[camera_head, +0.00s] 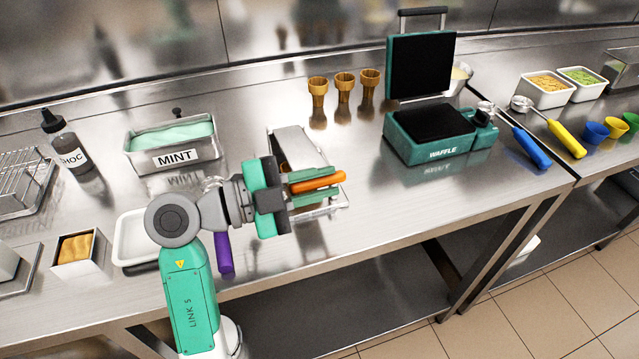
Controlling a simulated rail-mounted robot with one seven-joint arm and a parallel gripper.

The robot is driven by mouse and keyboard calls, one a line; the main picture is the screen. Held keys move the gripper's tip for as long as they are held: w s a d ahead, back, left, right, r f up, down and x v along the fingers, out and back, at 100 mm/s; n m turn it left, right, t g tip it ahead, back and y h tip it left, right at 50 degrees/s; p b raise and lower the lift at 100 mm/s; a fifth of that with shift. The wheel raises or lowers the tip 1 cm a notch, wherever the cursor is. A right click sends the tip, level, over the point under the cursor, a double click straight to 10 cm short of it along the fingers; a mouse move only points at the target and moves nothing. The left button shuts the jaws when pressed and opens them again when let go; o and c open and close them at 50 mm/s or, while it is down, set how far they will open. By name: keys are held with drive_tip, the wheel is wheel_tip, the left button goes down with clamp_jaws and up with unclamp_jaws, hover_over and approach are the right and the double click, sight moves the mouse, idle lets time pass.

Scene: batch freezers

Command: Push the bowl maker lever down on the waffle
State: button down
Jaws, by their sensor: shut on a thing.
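The bowl maker (289,140) is a pale metal stand in the middle of the counter, partly hidden by my gripper. Its lever shows as an orange handle (322,182), roughly level and pointing right, above the stand's base. My gripper (312,181) comes in from the left with its green fingers around the orange handle, shut on it. A small brown patch shows behind the fingers; I cannot tell whether it is the waffle.
The waffle iron (430,130) stands open to the right, with several cones (344,85) behind. The mint tub (175,145), a white tray (135,237) and a purple handle (223,252) lie to the left. The counter front right of my gripper is clear.

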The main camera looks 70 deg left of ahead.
sight(290, 188)
drive_tip(key=c, duration=1.6)
unclamp_jaws()
drive_tip(key=shift+a, duration=0.15)
drive_tip(key=shift+o, duration=1.2)
drive_tip(key=shift+a, duration=0.15)
drive_tip(key=s+p, duration=0.1)
drive_tip(key=s, duration=0.7)
drive_tip(key=shift+p, duration=0.4)
drive_tip(key=shift+w, duration=0.15)
